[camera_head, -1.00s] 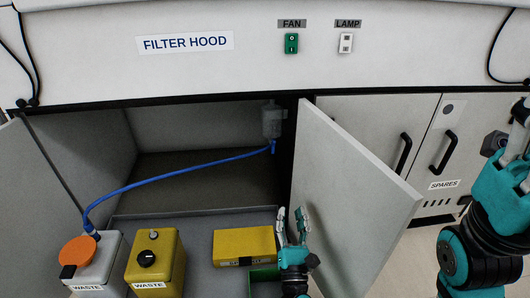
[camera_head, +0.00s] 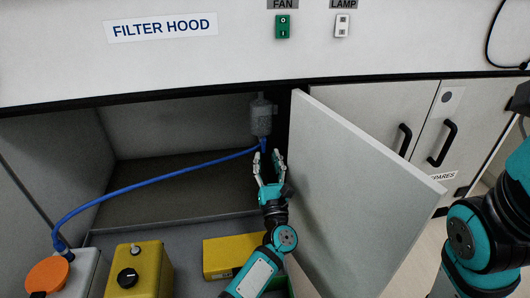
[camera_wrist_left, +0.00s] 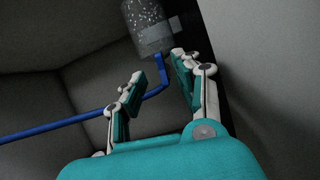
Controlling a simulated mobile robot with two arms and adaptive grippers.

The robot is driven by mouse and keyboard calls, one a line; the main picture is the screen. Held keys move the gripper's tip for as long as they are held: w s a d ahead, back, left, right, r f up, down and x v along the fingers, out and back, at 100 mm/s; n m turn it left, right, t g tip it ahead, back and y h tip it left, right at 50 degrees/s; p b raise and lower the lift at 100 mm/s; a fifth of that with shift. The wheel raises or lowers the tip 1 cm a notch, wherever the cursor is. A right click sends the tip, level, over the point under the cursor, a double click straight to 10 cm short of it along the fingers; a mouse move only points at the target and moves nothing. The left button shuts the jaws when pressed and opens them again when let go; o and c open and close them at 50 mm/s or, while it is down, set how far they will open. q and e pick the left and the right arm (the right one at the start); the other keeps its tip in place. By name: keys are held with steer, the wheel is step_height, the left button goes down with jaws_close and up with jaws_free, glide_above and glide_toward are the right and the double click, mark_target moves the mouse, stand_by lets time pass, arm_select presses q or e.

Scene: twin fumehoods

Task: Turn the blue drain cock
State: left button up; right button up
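The blue drain cock (camera_head: 264,145) hangs under a grey cylindrical trap (camera_head: 261,116) inside the open filter hood cupboard. A blue hose (camera_head: 150,184) runs from it down to the left. My left gripper (camera_head: 267,160) is open just below the cock, fingers pointing up. In the left wrist view, the blue cock and hose bend (camera_wrist_left: 163,76) show between the two spread fingers (camera_wrist_left: 158,70), under the grey trap (camera_wrist_left: 148,25). Whether a finger touches the blue part cannot be told. My right arm is at the right edge; its gripper is out of view.
The open cupboard door (camera_head: 355,190) stands close to the right of my left gripper. An orange-capped white waste can (camera_head: 82,275), a yellow can (camera_head: 150,270) and a yellow case (camera_head: 222,255) stand below. Free room lies left of the trap.

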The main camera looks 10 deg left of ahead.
mark_target(264, 144)
arm_select(q)
steer(key=shift+b+x, duration=0.45)
steer(key=shift+x, duration=1.75)
steer(key=shift+c, duration=0.3)
jaws_close()
